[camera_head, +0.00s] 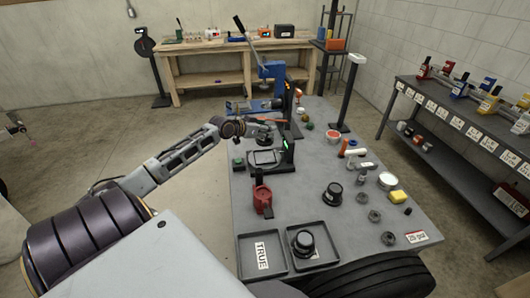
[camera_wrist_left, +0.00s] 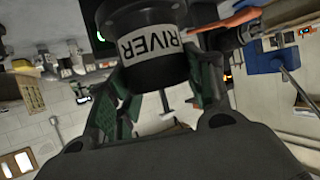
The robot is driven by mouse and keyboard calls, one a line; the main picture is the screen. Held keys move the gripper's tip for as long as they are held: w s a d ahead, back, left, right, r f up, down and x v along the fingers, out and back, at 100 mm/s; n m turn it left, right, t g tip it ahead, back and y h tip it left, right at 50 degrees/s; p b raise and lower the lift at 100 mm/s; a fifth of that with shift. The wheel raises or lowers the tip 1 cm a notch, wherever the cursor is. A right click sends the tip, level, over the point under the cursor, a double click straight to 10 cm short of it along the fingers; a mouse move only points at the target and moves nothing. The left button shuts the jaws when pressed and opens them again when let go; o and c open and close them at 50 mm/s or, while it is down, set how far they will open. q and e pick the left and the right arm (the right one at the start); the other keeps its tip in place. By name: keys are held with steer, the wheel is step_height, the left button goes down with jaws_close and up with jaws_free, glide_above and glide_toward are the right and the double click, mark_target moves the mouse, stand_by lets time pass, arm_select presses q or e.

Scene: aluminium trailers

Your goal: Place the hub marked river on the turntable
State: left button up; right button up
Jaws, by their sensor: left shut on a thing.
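The hub marked RIVER (camera_wrist_left: 150,45) is a black cylinder with a white label, which reads upside down in the left wrist view. My left gripper (camera_wrist_left: 155,95) is shut on it, with green-padded fingers on both sides. In the head view my left gripper (camera_head: 263,135) is above the left side of the grey table, near a black stand with a green light (camera_head: 286,145). The hub is too small there to make out clearly. I cannot tell for certain which thing is the turntable. My right gripper is not in view.
Other black hubs stand on the grey table (camera_head: 333,193) and in the right front tray (camera_head: 303,240). The left front tray (camera_head: 262,268) holds a TRUE label. A red device (camera_head: 262,197), several nuts and a yellow block (camera_head: 398,197) are around. A blue press (camera_head: 272,75) stands behind.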

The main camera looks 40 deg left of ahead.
mark_target(265, 139)
arm_select(q)
steer(key=shift+f, duration=2.7)
steer(key=shift+f, duration=1.85)
steer(key=o, duration=1.6)
steer(key=shift+f, duration=0.2)
steer(key=shift+r, duration=0.1)
steer(key=shift+s, duration=0.15)
